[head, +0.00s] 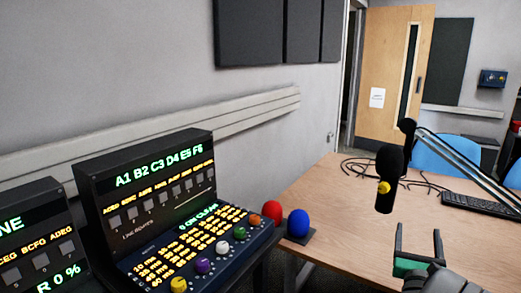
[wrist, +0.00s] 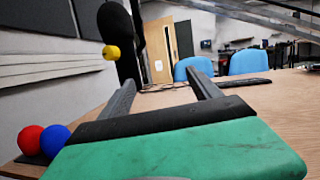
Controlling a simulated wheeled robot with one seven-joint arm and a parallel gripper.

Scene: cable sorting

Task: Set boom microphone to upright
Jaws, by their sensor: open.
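The boom microphone (head: 387,178) is black with a yellow knob (head: 384,187) on its side. It hangs from a jointed boom arm (head: 470,165) over the wooden table, and its body looks near vertical in the head view. In the wrist view the microphone (wrist: 121,40) is at the upper left, with the yellow knob (wrist: 111,52) facing me. My gripper (head: 418,228) is open and empty, below and to the right of the microphone in the head view. Its two fingers (wrist: 163,88) point forward, apart from the microphone.
Red (head: 272,211) and blue (head: 299,222) foam balls stand at the table's left edge, beside a console (head: 190,235) with coloured knobs. Black cables (head: 400,175) and a keyboard (head: 480,204) lie on the table (head: 335,205). Blue chairs (head: 436,153) stand behind. The table's front middle is clear.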

